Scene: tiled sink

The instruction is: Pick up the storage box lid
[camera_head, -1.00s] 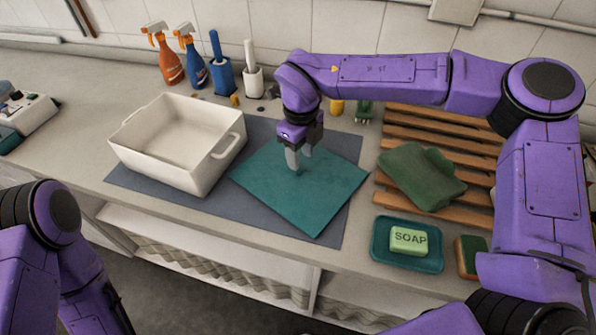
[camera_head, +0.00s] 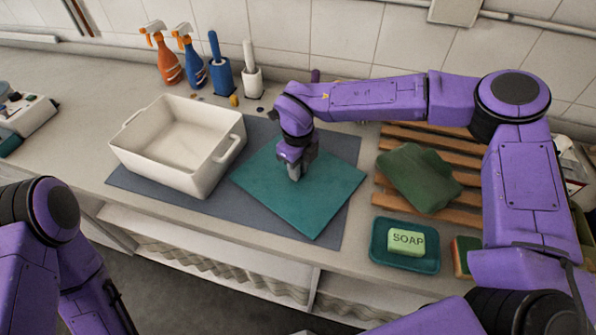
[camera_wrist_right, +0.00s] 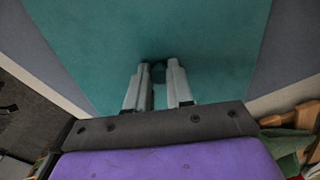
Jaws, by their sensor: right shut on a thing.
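The storage box lid (camera_head: 312,203) is a flat teal square lying on the grey-blue mat, to the right of the open white storage box (camera_head: 181,153). My right gripper (camera_head: 296,175) points down at the lid's middle. In the right wrist view, its fingers (camera_wrist_right: 159,72) are close together around a small dark knob on the lid (camera_wrist_right: 150,25). They are shut on it, and the knob is mostly hidden. The lid appears flat, with no clear gap under it. My left arm shows at the lower left, but its gripper is out of view.
A soap dish (camera_head: 405,262) with soap and a sponge (camera_head: 465,257) lie to the right. A green cloth (camera_head: 419,178) rests on a wooden rack (camera_head: 467,210). Spray bottles (camera_head: 164,56) and brushes in holders (camera_head: 252,82) stand along the tiled wall. The counter's front edge is near.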

